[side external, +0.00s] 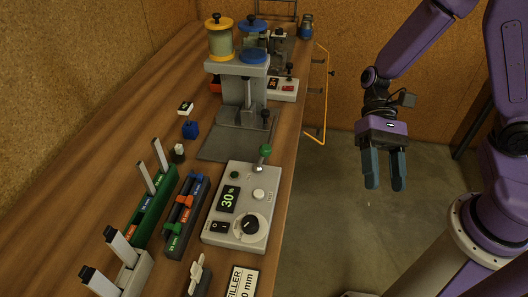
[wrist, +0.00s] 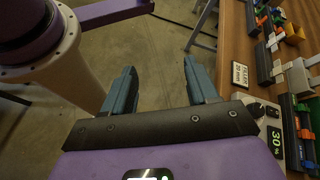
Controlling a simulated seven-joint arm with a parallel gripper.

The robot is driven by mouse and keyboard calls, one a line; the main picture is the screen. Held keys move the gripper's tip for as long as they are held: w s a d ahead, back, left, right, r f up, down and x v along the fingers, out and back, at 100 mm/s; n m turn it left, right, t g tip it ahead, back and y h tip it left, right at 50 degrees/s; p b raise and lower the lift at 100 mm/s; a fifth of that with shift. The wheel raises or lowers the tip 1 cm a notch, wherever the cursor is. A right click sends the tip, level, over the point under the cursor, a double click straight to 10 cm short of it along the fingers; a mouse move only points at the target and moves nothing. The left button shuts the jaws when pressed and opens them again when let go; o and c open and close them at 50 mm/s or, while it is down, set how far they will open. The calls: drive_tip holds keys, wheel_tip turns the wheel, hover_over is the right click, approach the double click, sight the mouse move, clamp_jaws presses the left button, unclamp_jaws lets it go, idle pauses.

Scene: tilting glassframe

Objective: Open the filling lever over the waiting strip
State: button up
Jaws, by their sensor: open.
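My gripper (side external: 384,170) hangs over the floor to the right of the bench, open and empty, apart from everything on it. Its two blue-grey fingers also show in the wrist view (wrist: 160,90). A lever with a green knob (side external: 264,152) stands up at the back of a grey control box (side external: 212,236) reading 30 %. Behind it, a grey filling stand (side external: 236,72) carries a yellow-capped and a blue-capped container; a small black-knobbed lever (side external: 266,116) is at its side. I cannot tell which lever is the filling one. No strip is clearly visible under the stand.
The wooden bench (side external: 120,120) holds a green rack (side external: 146,207) with upright pale pieces, a dark rack (side external: 172,243) with coloured clips, and a white rack (side external: 132,276). A FILLER sign (side external: 242,283) lies at the front. An orange rail (side external: 325,100) runs along the bench's right side.

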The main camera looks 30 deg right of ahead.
drive_tip(key=w+d+f+m+t+y, duration=0.1)
drive_tip(key=w+f+m+t+y, duration=0.25)
drive_tip(key=w+m, duration=0.3)
drive_tip(key=w+d+f+m+t+y, duration=0.2)
drive_tip(key=w+m+t+y, duration=0.25)
drive_tip(key=w, duration=0.35)
drive_tip(key=w+d+f+m+t+y, duration=0.1)
drive_tip(key=w+f+m+t+y, duration=0.15)
drive_tip(key=w+m+t, duration=0.35)
drive_tip(key=g, duration=0.1)
hover_over(258, 174)
drive_tip(key=shift+r, duration=0.3)
clamp_jaws()
